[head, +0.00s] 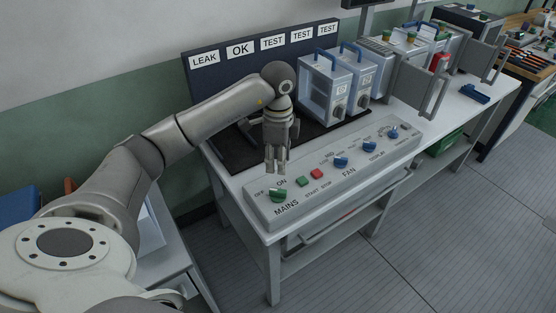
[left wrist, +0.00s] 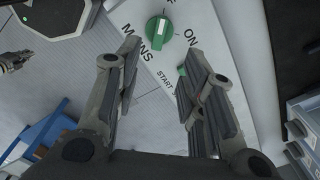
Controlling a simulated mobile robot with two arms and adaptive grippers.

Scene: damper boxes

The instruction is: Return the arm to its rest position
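My left gripper (head: 277,165) hangs fingers-down over the left end of the grey control panel (head: 330,170), just above and behind the green MAINS knob (head: 278,195). In the left wrist view, the two fingers of this gripper (left wrist: 155,85) are spread apart with nothing between them. The green knob shows beyond the fingertips there (left wrist: 160,33), apart from them. A small dark part that looks like my right gripper (left wrist: 14,60) shows at the left edge of that view. It is too small to tell its state, and the head view does not show it.
Two pale boxes with blue handles (head: 325,88) stand behind the panel, right of my left gripper. A sign board (head: 262,48) reading LEAK, OK and TEST stands at the back. More boxes (head: 415,45) stand farther right. The floor (head: 430,230) in front is clear.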

